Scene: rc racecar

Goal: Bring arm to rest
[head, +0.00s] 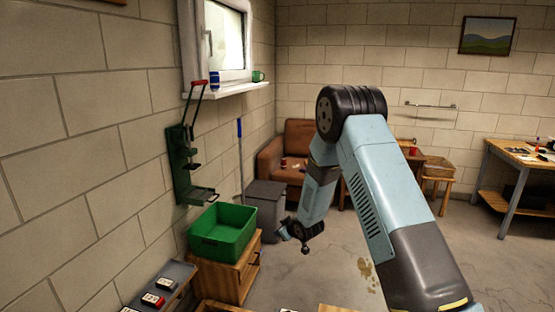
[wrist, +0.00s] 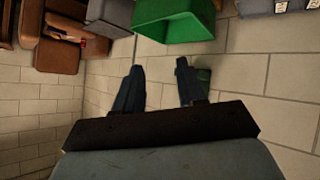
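My arm (head: 375,190) rises from the lower right in the head view, bends at a dark elbow joint and hangs down to the left. My gripper (head: 281,233) is at its end, small and partly turned away there, above the floor to the right of the green crate (head: 223,232). In the wrist view my gripper (wrist: 157,68) shows two dark fingers spread apart with nothing between them. It is open and empty. The green crate also shows in the wrist view (wrist: 175,32), beyond the fingers, apart from them.
The green crate stands on a wooden cabinet (head: 228,278) by the left wall. A green wall-mounted device (head: 180,163) with a red handle hangs above. A grey bin (head: 265,207) and a brown armchair (head: 270,160) stand behind. A workbench (head: 515,160) is at right. Floor between is open.

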